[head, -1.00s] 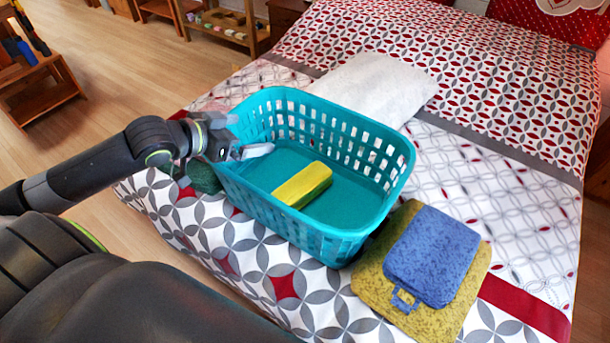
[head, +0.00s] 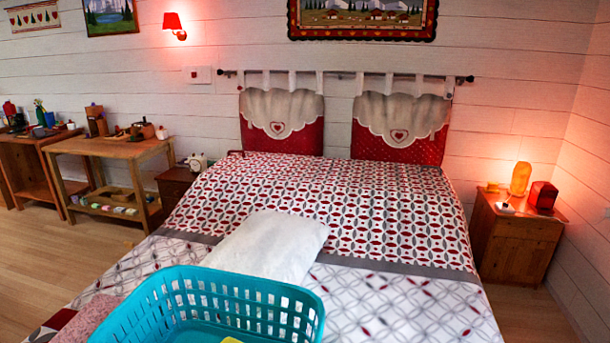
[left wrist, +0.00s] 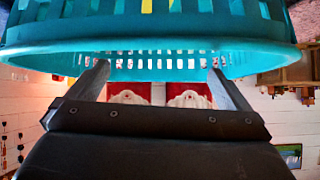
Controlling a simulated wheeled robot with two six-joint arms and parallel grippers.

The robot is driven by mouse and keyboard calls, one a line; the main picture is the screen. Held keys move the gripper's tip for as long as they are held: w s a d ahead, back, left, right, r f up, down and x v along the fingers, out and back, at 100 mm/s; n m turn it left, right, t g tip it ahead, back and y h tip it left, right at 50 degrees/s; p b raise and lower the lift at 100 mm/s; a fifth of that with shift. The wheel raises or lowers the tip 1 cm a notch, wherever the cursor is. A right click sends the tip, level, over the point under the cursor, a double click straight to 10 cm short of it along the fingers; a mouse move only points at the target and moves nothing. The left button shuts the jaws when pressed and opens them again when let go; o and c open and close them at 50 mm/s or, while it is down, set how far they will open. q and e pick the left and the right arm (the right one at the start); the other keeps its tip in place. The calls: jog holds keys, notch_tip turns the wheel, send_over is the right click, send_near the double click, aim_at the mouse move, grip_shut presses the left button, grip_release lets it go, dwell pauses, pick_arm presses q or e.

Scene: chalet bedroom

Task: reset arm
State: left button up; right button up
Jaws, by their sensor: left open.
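My left gripper (left wrist: 152,85) shows in the left wrist view with its two fingers spread apart and nothing between them. The rim of the teal basket (left wrist: 150,52) crosses the top of that view, just beyond the fingertips; I cannot tell whether they touch. In the head view the teal basket (head: 215,290) stands on the bed at the bottom edge, partly cut off. A small bit of a yellow thing (head: 232,340) shows inside it. Neither of my arms is in the head view.
The bed (head: 400,300) fills the middle, with a white pillow (head: 268,245) behind the basket. A nightstand (head: 515,240) with a lit lamp stands at the right. A wooden table (head: 115,147) and shelves stand at the left. Wooden floor shows at the left.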

pick_arm(q)
jog(key=s+d+f+n+g+y, duration=0.25)
jog(key=s+f, duration=0.35)
jog(key=s, duration=0.3)
jog(key=s+d+f+n+g+y, duration=0.1)
jog(key=s+d+f+g, duration=0.1)
jog(key=s+f+g, duration=0.45)
notch_tip(320, 180, down, 22)
jog(key=s+a+t, duration=0.1)
jog(key=a, duration=0.1)
jog(key=s+d+f, duration=0.1)
jog(key=s+f, duration=1.4)
jog(key=f, duration=0.1)
jog(key=shift+s+f+g, duration=0.25)
jog(key=shift+s+g, duration=0.15)
jog(key=shift+d+h, duration=0.1)
jog(key=shift+h, duration=0.15)
